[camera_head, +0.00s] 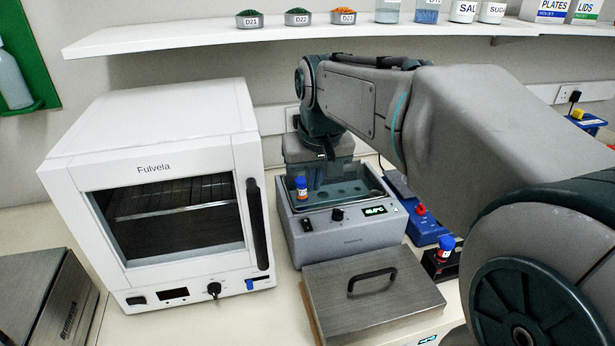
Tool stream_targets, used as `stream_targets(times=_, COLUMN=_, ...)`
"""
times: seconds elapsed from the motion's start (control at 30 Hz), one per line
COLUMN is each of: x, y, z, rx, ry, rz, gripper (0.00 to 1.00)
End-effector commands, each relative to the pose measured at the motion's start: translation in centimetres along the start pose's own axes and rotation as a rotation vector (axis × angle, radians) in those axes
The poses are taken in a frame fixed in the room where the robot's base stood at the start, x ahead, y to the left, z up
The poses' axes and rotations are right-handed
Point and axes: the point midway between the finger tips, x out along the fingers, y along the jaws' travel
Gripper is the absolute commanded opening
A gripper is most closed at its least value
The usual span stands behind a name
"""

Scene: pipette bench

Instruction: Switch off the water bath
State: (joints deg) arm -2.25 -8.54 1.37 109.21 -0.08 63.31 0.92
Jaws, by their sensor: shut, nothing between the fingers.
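The water bath (362,235) is a grey box with an open top, standing on the bench right of the white oven. Its front panel has a dark rocker switch (306,225) at the left, a black knob (337,214) and a lit green display (375,211). I cannot tell the rocker's position. A vial with a blue cap and red band (301,189) stands at the bath's left side. My gripper (322,172) is shut and empty, over the back of the bath, behind the front panel. Its fingertips are hard to make out against the dark bath interior.
A steel lid with a black handle (375,300) lies in front of the bath. The oven (160,200) stands close at the left. A blue device (425,228) and another capped vial (445,246) are at the right. A shelf (300,36) runs above.

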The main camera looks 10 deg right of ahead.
Motion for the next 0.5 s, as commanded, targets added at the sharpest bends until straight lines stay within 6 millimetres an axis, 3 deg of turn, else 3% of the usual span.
stream_targets(times=0.5, x=0.28, y=0.26, z=-0.53, rx=0.008, ry=0.026, rz=0.002, gripper=0.0)
